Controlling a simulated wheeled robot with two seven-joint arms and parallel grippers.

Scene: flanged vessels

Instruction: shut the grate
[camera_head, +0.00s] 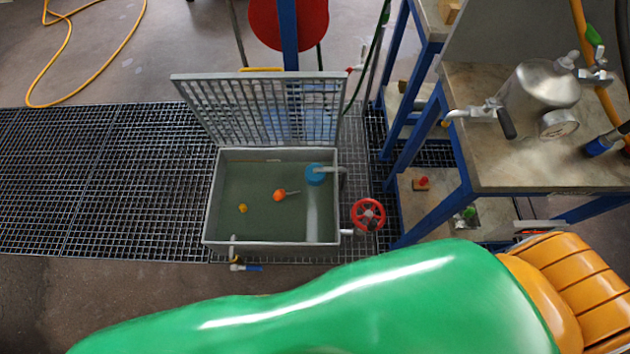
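The grate (268,112) is a grey metal grid lid in the middle of the head view. It stands raised along the back edge of a rectangular metal tank (212,205), so the tank's top is open. The tank holds greenish liquid with a small orange float (279,195) and a yellow one (243,208). A blue round piece (315,176) with a pipe sits at the tank's right side. Neither of my grippers shows in this view.
A red handwheel (368,214) stands right of the tank, and a blue-handled valve (247,268) sits at its front. A blue-legged bench (480,150) with a metal vessel (540,88) is at right. Floor grating (90,185) lies clear at left. A yellow hose (105,65) lies behind.

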